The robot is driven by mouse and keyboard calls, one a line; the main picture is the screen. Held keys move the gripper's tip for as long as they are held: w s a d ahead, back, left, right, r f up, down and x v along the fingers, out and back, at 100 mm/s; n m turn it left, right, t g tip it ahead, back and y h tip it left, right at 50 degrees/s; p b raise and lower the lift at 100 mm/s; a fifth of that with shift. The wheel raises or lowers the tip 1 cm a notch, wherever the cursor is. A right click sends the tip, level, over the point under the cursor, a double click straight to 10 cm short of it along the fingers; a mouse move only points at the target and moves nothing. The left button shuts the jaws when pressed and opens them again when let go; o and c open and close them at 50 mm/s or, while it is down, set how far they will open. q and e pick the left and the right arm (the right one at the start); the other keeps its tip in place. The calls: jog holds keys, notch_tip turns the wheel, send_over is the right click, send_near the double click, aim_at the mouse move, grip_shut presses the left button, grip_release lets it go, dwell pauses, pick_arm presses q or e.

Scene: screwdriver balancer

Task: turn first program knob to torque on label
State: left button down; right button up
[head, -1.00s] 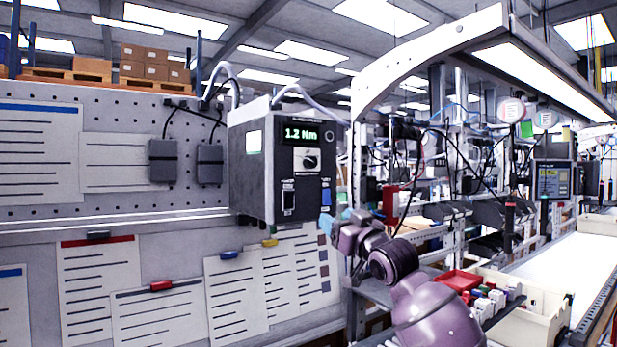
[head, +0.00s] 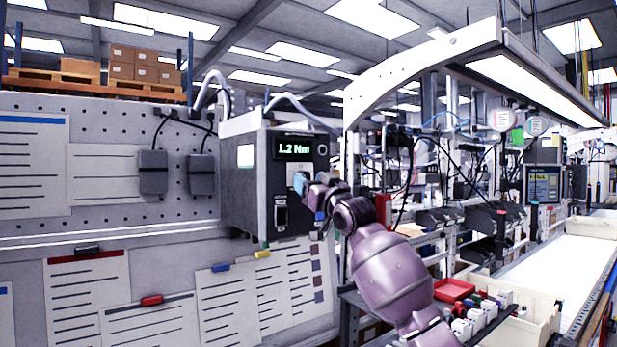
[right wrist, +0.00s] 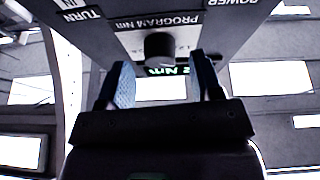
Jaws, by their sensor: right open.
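The dark controller box (head: 243,193) is mounted on the pegboard, and its green display (head: 293,149) reads 1.2 Nm. A white label (head: 245,156) is on its left side, with text too small to read. My right gripper (head: 304,183) is in front of the controller and hides the program knob in the head view. In the right wrist view, the black knob (right wrist: 159,47) sits on its white "PROGRAM Nm" plate, upside down. The open fingers are on either side of the knob's line, with the knob just ahead and no clear contact. My left gripper is not in view.
Two grey boxes (head: 153,172) with cables hang on the pegboard left of the controller. Paper sheets are clipped below. A workbench frame stands on the right, with a red tray (head: 455,290) and a cream bin (head: 528,328) low down.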

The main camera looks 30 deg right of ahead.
jog(key=shift+w+a+r, duration=0.1)
jog(key=shift+w+r, duration=0.1)
jog(key=shift+w, duration=0.35)
jog(key=shift+c, duration=0.2)
jog(key=c, duration=0.9)
jog(key=shift+m+h, duration=0.4)
jog(key=shift+m, duration=0.1)
jog(key=m+g+h, duration=0.1)
jog(key=m+h, duration=0.1)
jog(key=m, duration=0.3)
jog(key=m+h, duration=0.2)
jog(key=m, duration=0.3)
jog(key=m+g+h, duration=0.1)
jog(key=m+h, duration=0.1)
jog(key=m, duration=0.2)
jog(key=shift+a+r+m+g, duration=0.2)
jog(key=shift+a+m+g, duration=0.1)
jog(key=shift+m, duration=0.1)
